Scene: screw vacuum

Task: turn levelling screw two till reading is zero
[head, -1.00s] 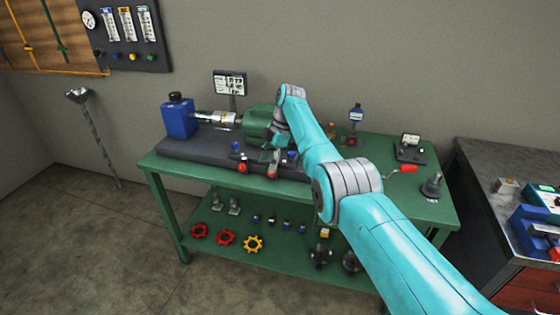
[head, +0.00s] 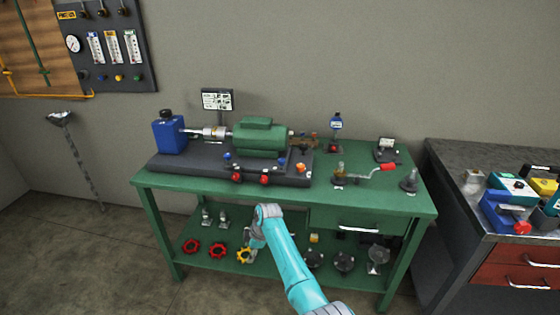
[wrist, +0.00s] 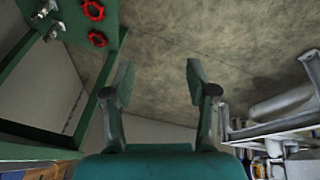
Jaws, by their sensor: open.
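The green pump unit (head: 260,138) sits on a dark base plate (head: 190,165) on the green bench. Two red knobs (head: 236,177) (head: 265,179) show along the plate's front edge. An orange-red knob (head: 300,168) is at its right end, and small blue knobs (head: 227,156) are on top. I cannot tell which is levelling screw two. My gripper (wrist: 160,76) is open and empty in the wrist view, low in front of the bench, away from the knobs.
The lower shelf holds red handwheels (head: 191,246) and a yellow one (head: 244,254), beside my gripper. A red-handled crank (head: 389,167) lies on the bench top. A dark cabinet (head: 465,155) with tools stands at right.

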